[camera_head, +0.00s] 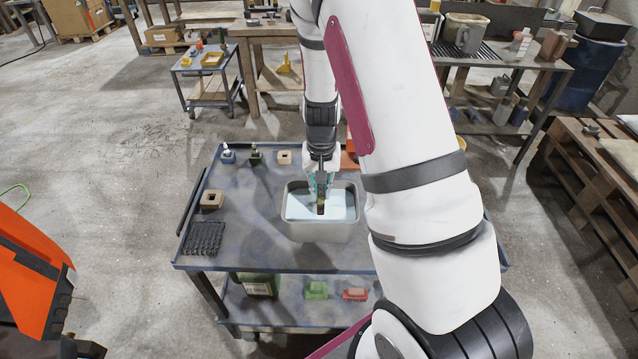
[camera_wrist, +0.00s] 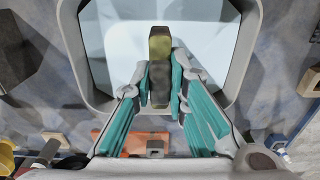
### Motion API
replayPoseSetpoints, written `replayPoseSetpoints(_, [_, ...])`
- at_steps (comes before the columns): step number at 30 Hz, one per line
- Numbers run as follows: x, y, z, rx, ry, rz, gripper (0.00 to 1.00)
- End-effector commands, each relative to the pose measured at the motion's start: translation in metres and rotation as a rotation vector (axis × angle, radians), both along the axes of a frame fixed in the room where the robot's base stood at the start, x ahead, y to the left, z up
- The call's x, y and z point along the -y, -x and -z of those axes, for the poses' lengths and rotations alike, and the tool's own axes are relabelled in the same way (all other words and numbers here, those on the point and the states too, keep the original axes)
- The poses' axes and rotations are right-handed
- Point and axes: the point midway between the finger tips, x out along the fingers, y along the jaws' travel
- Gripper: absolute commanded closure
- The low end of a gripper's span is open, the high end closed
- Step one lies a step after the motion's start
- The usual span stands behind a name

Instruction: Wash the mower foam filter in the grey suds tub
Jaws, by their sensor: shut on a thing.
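The grey suds tub (camera_head: 322,231) stands on the blue-grey table and holds pale bluish-white liquid. It fills the top of the wrist view (camera_wrist: 244,60). My gripper (camera_head: 321,190) points down over the tub. Its teal-padded fingers (camera_wrist: 161,80) are shut on the foam filter (camera_wrist: 160,45), a narrow block. The filter is yellow-green at its far end and dark brown nearer the fingers. In the head view the filter (camera_head: 321,208) shows small and dark against the liquid. I cannot tell whether its lower end touches the liquid.
On the table (camera_head: 255,225) are a black ribbed mat (camera_head: 205,238), a tan block with a hole (camera_head: 212,200), small bottles (camera_head: 228,154) and an orange tray (camera_wrist: 125,142). A lower shelf holds a green container (camera_head: 258,285) and brushes. My arm hides the table's right side.

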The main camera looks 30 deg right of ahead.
Motion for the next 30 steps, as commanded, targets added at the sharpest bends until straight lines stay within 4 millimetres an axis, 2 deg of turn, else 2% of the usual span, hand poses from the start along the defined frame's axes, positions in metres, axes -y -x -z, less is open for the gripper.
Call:
replayPoseSetpoints(18, [0.0,0.0,0.052,-0.003,-0.001,0.001,1.0])
replayPoseSetpoints(30, [0.0,0.0,0.07,0.0,0.0,0.001,1.0])
